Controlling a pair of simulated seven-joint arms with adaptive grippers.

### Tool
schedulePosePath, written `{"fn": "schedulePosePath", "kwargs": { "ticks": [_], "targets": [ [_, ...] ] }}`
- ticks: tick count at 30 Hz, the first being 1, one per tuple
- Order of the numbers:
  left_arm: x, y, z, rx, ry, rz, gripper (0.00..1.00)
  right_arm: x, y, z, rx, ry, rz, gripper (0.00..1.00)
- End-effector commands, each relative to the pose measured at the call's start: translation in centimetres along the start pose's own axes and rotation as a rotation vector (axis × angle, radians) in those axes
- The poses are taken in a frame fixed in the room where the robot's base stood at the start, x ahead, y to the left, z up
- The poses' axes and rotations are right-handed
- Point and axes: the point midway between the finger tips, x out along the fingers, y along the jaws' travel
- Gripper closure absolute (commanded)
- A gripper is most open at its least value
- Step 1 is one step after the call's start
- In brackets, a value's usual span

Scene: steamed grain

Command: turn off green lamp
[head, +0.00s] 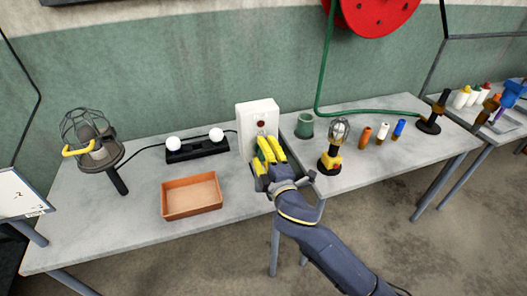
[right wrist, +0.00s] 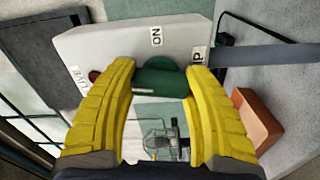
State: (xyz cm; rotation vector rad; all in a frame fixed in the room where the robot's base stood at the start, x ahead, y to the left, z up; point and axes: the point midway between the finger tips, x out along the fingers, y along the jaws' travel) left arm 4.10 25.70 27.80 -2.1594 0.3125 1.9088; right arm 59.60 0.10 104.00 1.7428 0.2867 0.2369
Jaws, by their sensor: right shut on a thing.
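A white box (head: 246,116) with a red round part (head: 261,124) on its face stands upright near the middle of the table. My right gripper (head: 268,146) is at its front. Small printed labels show around the green part, and the red part is mostly hidden behind the left finger. My left gripper is out of view.
A black base with two white bulbs (head: 197,149) and a caged lamp (head: 91,142) stand left. An open brown tray (head: 191,210) is in front. A green cup (head: 305,126) and a yellow-black caged lamp (head: 333,157) stand right. The table's front left is clear.

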Motion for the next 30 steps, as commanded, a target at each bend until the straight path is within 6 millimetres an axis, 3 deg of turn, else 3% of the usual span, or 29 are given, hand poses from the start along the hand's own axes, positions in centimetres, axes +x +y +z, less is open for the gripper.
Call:
{"fn": "schedulePosePath", "kwargs": {
  "ticks": [12, 29, 30],
  "targets": [
    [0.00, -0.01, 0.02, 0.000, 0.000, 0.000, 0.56, 0.03, 0.06, 0.01, -0.179, 0.000, 0.001, 0.80],
    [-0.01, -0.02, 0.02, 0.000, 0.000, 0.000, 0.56, 0.03, 0.06, 0.03, -0.208, -0.001, 0.001, 0.80],
    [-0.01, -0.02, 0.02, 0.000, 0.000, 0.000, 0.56, 0.03, 0.06, 0.03, -0.208, -0.001, 0.001, 0.48]
  ]
}}
